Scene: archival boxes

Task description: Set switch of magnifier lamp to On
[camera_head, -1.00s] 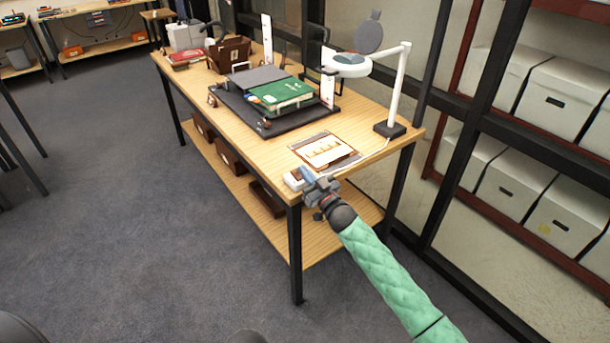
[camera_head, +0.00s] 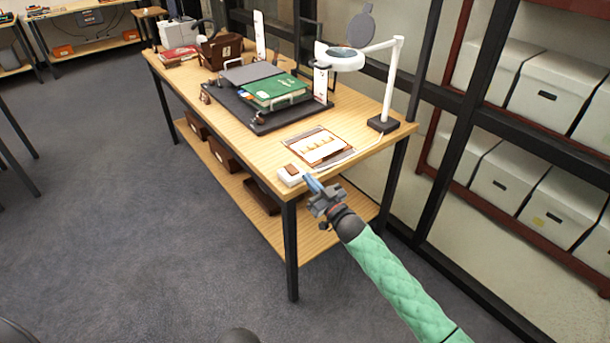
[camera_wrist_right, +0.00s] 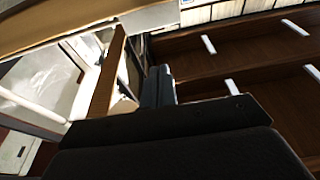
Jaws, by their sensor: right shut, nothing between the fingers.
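The magnifier lamp stands at the right end of the wooden table, with a white post, a round white head (camera_head: 340,58) and a dark base (camera_head: 383,124). Its white cord runs along the table toward a small white switch box (camera_head: 289,177) with a brown rocker, at the near front corner. I cannot tell which way the rocker is set. My right gripper (camera_head: 309,183) is shut and empty, its bluish fingertips just right of the switch box, apparently apart from it. In the right wrist view the dark fingers (camera_wrist_right: 158,88) show close together. My left gripper is not in view.
A framed card (camera_head: 321,147) lies behind the switch box. A green book (camera_head: 275,90) rests on a dark tray farther left. The table (camera_head: 358,150) has a lower shelf with brown boxes. Shelves with white boxes (camera_head: 545,95) stand at right.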

